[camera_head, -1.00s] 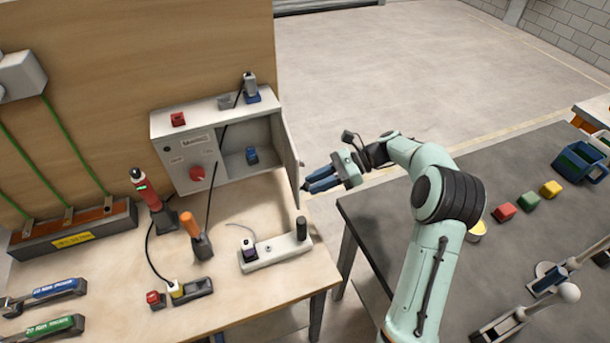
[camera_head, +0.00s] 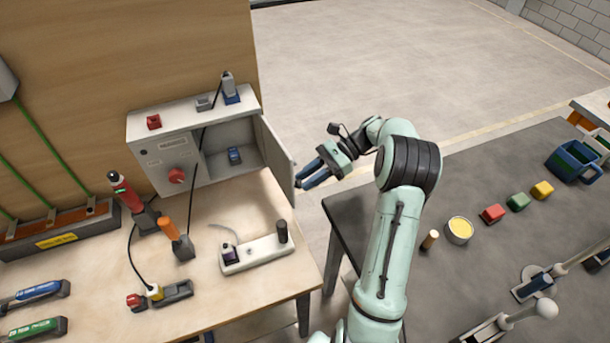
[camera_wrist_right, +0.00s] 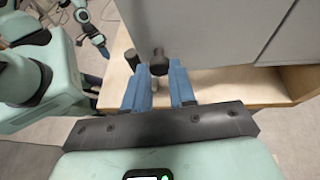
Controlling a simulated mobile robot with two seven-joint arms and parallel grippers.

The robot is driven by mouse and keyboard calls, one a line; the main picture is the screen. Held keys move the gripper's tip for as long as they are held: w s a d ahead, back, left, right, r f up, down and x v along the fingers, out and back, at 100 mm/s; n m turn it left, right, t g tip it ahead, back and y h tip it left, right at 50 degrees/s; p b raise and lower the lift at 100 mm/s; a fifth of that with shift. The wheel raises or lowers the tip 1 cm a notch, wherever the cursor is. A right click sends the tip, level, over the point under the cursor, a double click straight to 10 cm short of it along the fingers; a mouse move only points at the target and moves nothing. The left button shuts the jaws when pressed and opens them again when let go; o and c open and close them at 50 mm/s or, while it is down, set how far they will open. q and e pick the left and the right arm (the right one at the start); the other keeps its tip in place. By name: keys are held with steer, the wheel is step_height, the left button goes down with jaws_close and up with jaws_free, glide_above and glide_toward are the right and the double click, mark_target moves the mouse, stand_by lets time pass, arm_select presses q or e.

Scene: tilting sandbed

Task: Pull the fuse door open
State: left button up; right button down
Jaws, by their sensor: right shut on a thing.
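The grey fuse door (camera_head: 276,158) hangs on the right side of the fuse cabinet (camera_head: 160,170) and stands swung well open, jutting out towards me. My right gripper (camera_head: 300,179) is at the outer face of the door near its free edge. In the right wrist view the door (camera_wrist_right: 190,28) fills the upper middle, and its dark round knob (camera_wrist_right: 158,62) sits between the blue fingertips of my right gripper, which is shut on it. My left gripper (camera_wrist_right: 103,48) shows small at the upper left of the right wrist view; its jaw state is unclear.
A blue fuse (camera_head: 234,155) shows inside the cabinet, with a red rotary switch (camera_head: 177,174) on its front. A white base with a black post (camera_head: 257,252) stands on the wooden bench before the door. A dark table (camera_head: 480,265) with coloured blocks is at the right.

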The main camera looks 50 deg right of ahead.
steer(key=shift+f, duration=0.15)
steer(key=c, duration=0.9)
jaws_free()
arm_select(q)
steer(key=w+r+p, duration=0.1)
steer(key=w+r, duration=0.1)
steer(key=shift+w+r+p, duration=0.1)
steer(key=shift+w+p, duration=0.25)
steer(key=shift+p, duration=0.05)
arm_select(e)
steer(key=v, duration=1.2)
